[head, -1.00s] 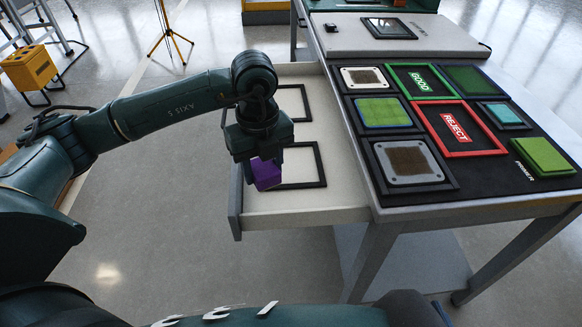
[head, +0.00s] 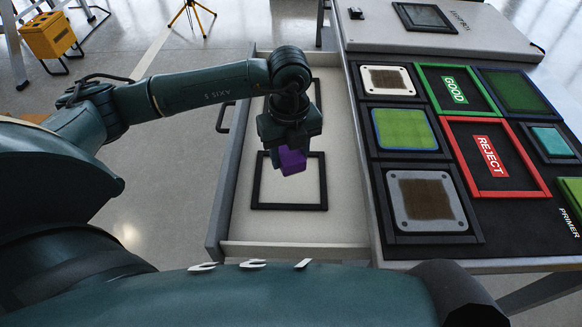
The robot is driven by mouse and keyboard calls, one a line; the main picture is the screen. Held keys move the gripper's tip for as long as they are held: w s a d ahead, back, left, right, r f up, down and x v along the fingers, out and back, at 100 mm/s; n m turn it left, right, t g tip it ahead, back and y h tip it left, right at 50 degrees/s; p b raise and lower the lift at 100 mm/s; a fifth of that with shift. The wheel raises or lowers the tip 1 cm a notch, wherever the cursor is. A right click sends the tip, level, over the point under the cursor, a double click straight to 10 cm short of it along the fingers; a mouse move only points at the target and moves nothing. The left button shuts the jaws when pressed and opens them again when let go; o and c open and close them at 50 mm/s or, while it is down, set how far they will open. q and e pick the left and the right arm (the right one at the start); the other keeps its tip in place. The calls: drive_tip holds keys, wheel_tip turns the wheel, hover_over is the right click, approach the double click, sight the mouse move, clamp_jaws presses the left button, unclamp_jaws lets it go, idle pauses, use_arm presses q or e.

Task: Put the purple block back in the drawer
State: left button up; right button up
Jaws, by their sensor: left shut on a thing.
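The purple block (head: 291,161) is held in my left gripper (head: 288,150), which is shut on it and points down. The block is over the open drawer (head: 339,228), above the far edge of the near black square frame (head: 322,185) on the drawer floor. I cannot tell how high the block is above the floor. A second black frame (head: 317,92) lies farther back in the drawer, partly hidden by my left arm. My right gripper is not in view.
The workbench right of the drawer carries a green GOOD frame (head: 421,83), a red REJECT frame (head: 516,195), and several chips and pads in black holders. A grey box (head: 365,35) stands at the back. A yellow case (head: 48,36) is at the far left.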

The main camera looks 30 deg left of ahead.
sight(290, 179)
use_arm(q)
wheel_tip(290, 179, down, 5)
drive_tip(key=shift+r, duration=0.1)
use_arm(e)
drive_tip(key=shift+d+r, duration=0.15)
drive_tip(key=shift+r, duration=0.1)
use_arm(q)
drive_tip(key=shift+f, duration=0.2)
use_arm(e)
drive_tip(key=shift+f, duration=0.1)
use_arm(q)
drive_tip(key=shift+f+b, duration=0.15)
drive_tip(key=shift+b, duration=0.2)
drive_tip(key=o, duration=1)
drive_tip(key=shift+c, duration=0.2)
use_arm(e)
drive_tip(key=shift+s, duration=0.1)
